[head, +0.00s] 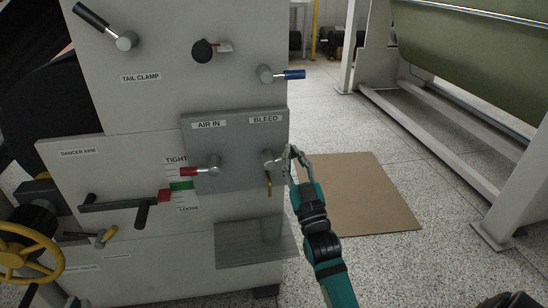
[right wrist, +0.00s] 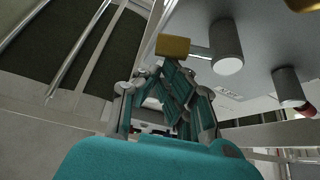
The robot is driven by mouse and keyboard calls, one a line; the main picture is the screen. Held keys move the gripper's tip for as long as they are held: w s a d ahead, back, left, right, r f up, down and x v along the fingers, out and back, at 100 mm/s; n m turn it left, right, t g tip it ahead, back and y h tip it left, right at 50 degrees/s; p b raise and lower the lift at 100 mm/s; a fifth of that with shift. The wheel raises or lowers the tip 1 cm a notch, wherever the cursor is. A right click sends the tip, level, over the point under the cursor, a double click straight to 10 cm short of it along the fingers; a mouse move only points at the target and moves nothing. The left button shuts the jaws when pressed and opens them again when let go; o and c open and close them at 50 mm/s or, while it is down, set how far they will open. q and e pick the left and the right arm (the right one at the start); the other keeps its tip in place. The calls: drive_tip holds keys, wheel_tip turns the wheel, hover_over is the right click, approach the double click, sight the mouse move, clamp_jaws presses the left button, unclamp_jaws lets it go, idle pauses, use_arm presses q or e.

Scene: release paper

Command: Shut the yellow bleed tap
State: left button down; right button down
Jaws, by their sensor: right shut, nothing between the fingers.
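The bleed tap has a grey hub (head: 269,160) under the BLEED label on a raised grey panel (head: 235,133). Its yellow lever (head: 269,185) hangs straight down from the hub. My right gripper (head: 291,153) is at the panel's right edge, just right of the hub and above the lever's end. It is shut and empty. In the right wrist view the yellow lever end (right wrist: 173,46) is just beyond the shut fingertips (right wrist: 173,70), and I cannot tell whether they touch it. The bleed hub (right wrist: 226,46) is right of it. My left gripper is out of view.
The red AIR IN tap (head: 198,171) is left of the bleed tap. A blue-handled tap (head: 280,75) sticks out above. A grey ledge (head: 255,245) juts out below. Floor with a brown sheet (head: 360,195) is open at the right.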

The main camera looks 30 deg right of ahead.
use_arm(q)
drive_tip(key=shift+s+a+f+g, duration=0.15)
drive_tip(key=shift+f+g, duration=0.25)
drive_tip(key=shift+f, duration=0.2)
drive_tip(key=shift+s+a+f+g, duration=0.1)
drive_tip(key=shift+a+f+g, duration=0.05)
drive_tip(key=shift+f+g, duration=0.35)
use_arm(e)
drive_tip(key=shift+d+f+m+g+h, duration=0.15)
drive_tip(key=shift+f+m+h, duration=0.1)
drive_tip(key=shift+m+h, duration=0.4)
drive_tip(key=shift+d+f+m+g+h, duration=0.2)
drive_tip(key=shift+f+m+h, duration=0.15)
drive_tip(key=shift+m, duration=0.55)
drive_tip(key=shift+d+f+m+g+h, duration=0.15)
drive_tip(key=shift+f+m+h, duration=0.05)
drive_tip(key=shift+m+h, duration=0.5)
use_arm(q)
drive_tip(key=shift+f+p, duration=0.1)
drive_tip(key=shift+p, duration=0.25)
use_arm(e)
drive_tip(key=shift+r, duration=0.1)
